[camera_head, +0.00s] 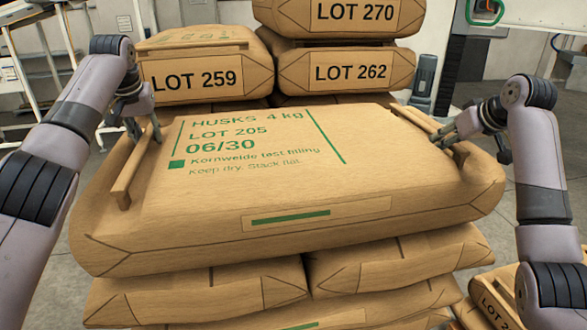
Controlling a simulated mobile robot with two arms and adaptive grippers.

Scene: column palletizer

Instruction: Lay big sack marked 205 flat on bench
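The big sack marked LOT 205 (290,185) is brown with green print and lies flat, face up, on top of other sacks. It has a raised handle strip along its left side (131,178) and another along its right side (428,132). My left gripper (144,130) is at the far end of the left strip, its fingers apart on either side of it. My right gripper (474,147) is over the right strip, its fingers spread wide. I cannot tell whether either one touches the sack. No bench is clearly identifiable in view.
Sacks marked LOT 259 (198,78), LOT 262 (347,72) and LOT 270 (352,14) stand stacked right behind. More sacks (205,286) lie underneath, and others (497,300) at lower right. A white rack (38,70) stands at the left. Grey floor shows at both sides.

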